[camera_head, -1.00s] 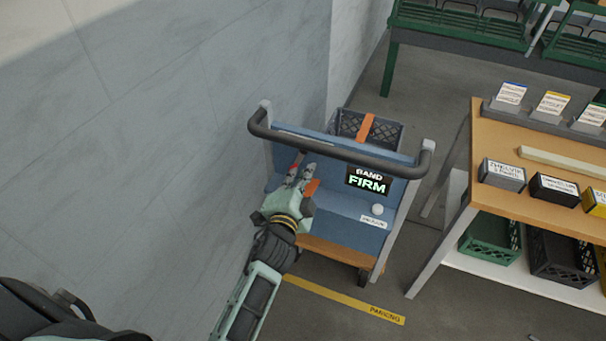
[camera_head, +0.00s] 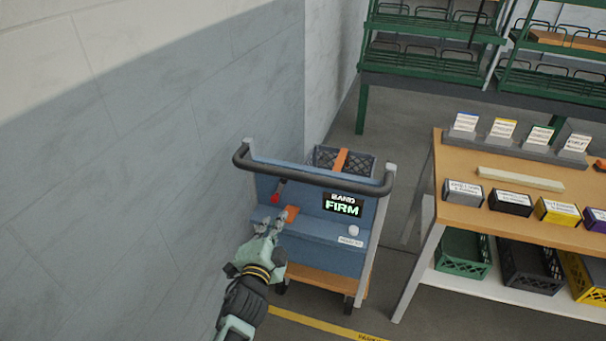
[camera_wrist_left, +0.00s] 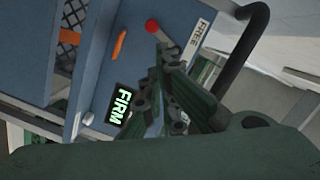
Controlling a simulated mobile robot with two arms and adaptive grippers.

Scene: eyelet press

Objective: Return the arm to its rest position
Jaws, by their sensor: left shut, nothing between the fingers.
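My left gripper (camera_head: 268,222) is in front of the blue cart, low and to the left of its screen, with its fingers together and nothing between them. It also shows in the left wrist view (camera_wrist_left: 163,75), apart from the panel. The blue cart (camera_head: 318,232) carries a dark screen (camera_head: 342,205) reading "BAND FIRM". A lever with a red knob (camera_head: 276,198) is on the panel's left, and it shows in the wrist view (camera_wrist_left: 152,26) beside a "FREE" label (camera_wrist_left: 197,32). An orange piece (camera_head: 291,213) is right of the gripper. My right gripper is not in view.
The cart's dark handlebar (camera_head: 310,177) spans its top, with a black crate (camera_head: 325,158) behind. A wall (camera_head: 150,170) stands close on the left. A wooden table (camera_head: 500,225) with labelled boxes is on the right. Green racks (camera_head: 430,60) stand at the back. Floor is open between cart and table.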

